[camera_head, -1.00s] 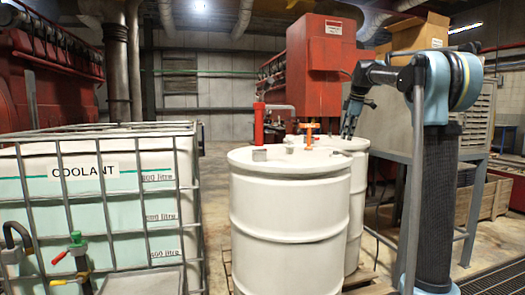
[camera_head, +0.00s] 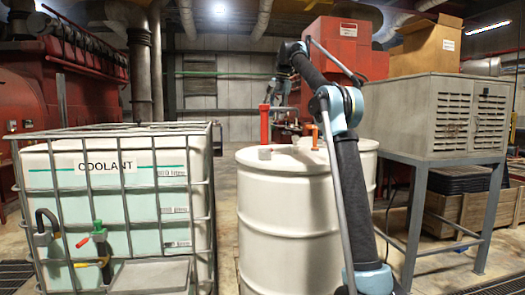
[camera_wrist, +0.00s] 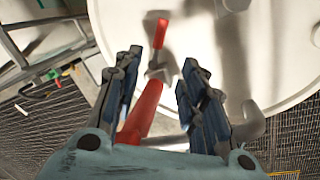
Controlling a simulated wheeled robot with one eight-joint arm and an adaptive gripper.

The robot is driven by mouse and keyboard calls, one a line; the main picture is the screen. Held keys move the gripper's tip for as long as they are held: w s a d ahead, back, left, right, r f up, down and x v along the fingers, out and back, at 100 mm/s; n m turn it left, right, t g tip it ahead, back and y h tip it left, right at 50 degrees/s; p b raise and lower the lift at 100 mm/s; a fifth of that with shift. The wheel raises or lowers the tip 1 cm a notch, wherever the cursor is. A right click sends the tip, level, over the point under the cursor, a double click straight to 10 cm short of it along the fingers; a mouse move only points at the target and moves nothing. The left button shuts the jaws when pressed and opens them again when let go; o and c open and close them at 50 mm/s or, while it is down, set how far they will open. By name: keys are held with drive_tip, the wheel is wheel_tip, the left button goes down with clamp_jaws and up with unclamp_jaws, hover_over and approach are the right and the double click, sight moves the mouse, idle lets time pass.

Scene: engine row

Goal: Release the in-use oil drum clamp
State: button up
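Two white drums stand side by side; the front drum (camera_head: 285,215) is nearer, and the rear drum (camera_head: 366,165) is partly behind it and my arm. A red upright tube (camera_head: 265,124) shows above the front drum's lid, near a small grey block (camera_head: 265,153). In the wrist view, a red lever (camera_wrist: 160,33) on a grey bracket (camera_wrist: 160,70) is at a white drum lid (camera_wrist: 275,50). A red tube (camera_wrist: 140,113) shows between my fingers' bases. My gripper (camera_wrist: 160,62) is open, its fingers apart, above the lid edge; contact cannot be told.
A caged coolant tank (camera_head: 115,205) stands left of the drums, with a floor gap between. A louvred grey cabinet (camera_head: 440,115) on a stand is at the right. A grey spout (camera_wrist: 245,125) crosses near the right finger. An orange handle (camera_head: 315,135) rises behind the front lid.

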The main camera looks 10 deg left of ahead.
drive_tip(key=a+f, duration=0.1)
drive_tip(key=f, duration=0.4)
drive_tip(key=a+f, duration=0.1)
drive_tip(key=f, duration=0.5)
drive_tip(key=w+a+f, duration=0.1)
drive_tip(key=f, duration=0.4)
drive_tip(key=shift+w+f, duration=0.1)
drive_tip(key=shift+f, duration=0.3)
clamp_jaws()
